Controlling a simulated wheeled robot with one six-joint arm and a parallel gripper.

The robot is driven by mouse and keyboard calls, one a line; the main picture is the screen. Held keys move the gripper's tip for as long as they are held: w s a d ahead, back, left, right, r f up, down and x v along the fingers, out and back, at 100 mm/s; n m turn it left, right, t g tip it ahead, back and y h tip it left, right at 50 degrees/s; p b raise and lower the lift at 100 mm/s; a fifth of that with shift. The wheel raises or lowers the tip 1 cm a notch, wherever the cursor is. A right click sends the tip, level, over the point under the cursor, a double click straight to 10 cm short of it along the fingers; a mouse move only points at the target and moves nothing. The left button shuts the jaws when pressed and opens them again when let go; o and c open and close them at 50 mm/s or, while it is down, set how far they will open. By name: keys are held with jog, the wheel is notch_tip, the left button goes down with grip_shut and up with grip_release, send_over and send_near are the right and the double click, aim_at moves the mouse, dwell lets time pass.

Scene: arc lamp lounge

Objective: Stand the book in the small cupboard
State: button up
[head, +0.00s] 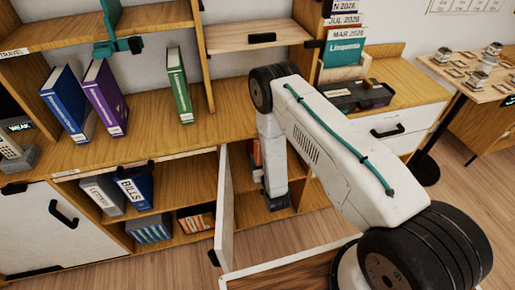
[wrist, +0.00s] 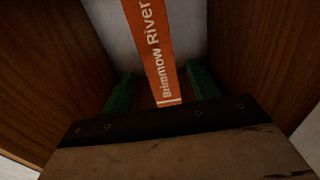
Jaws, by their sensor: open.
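An orange book (wrist: 150,45) with "Brimmow River" in white on its spine stands in the middle of the wrist view. The open green fingers of my gripper (wrist: 160,90) are on either side of its lower spine, with a gap visible at each side. Dark wooden walls of the small cupboard (wrist: 55,60) flank them. In the head view my arm reaches down into the cupboard (head: 247,215), whose white door (head: 224,205) stands open. An orange-red strip (head: 256,152) shows behind my arm; most of the book is hidden there. My fingertips are hard to make out in that view.
The open door edge is close to the left of my arm. An open shelf left of it holds binders (head: 135,190) and small books. Blue, purple and green books (head: 179,85) stand on the counter above. A black tray (head: 357,95) is at the right.

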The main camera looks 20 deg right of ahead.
jog(key=shift+s, duration=1.7)
